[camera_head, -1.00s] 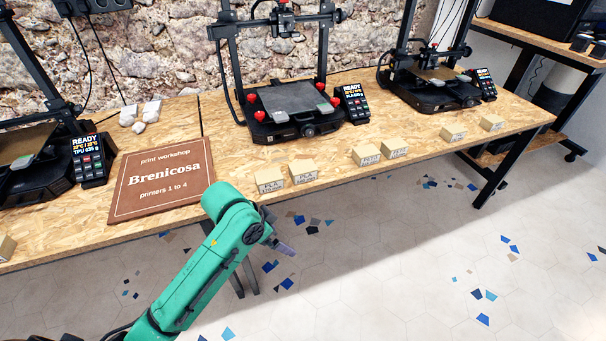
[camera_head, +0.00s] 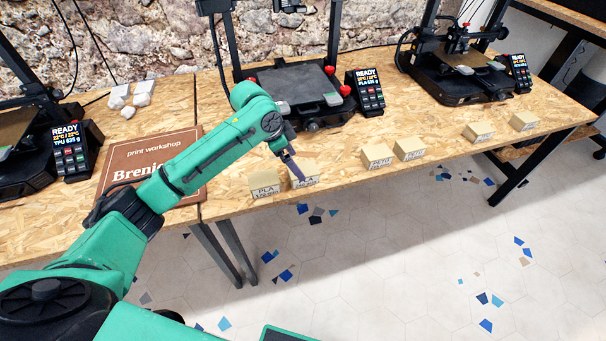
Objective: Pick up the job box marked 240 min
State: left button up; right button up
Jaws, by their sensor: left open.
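Several small cardboard-coloured job boxes stand in pairs along the front edge of the table. The nearest pair is a left box (camera_head: 264,184), whose label starts with PLA, and a right box (camera_head: 309,171), whose label is partly hidden. A middle pair has a left box (camera_head: 377,156) and a right box (camera_head: 410,149). The far pair has a left box (camera_head: 478,132) and a right box (camera_head: 525,121). I cannot make out 240 min on any label. My left gripper (camera_head: 293,170) is open, its finger in front of the nearest pair's right box. Contact is unclear. My right gripper is out of view.
Printers stand behind the boxes, with a middle printer bed (camera_head: 294,84) and its control panel (camera_head: 366,92). A brown Brenicosa sign (camera_head: 118,160) lies on the wooden table (camera_head: 225,205), partly under my left arm. Pale lumps (camera_head: 129,98) lie near the wall. The floor in front is clear.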

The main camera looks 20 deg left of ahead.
aim_at(303, 169)
pick_arm(q)
jog(key=x, duration=0.6)
jog(key=shift+w+r, duration=0.1)
jog(key=shift+w, duration=0.25)
jog(key=shift+c, duration=0.6)
jog(key=c, duration=1.4)
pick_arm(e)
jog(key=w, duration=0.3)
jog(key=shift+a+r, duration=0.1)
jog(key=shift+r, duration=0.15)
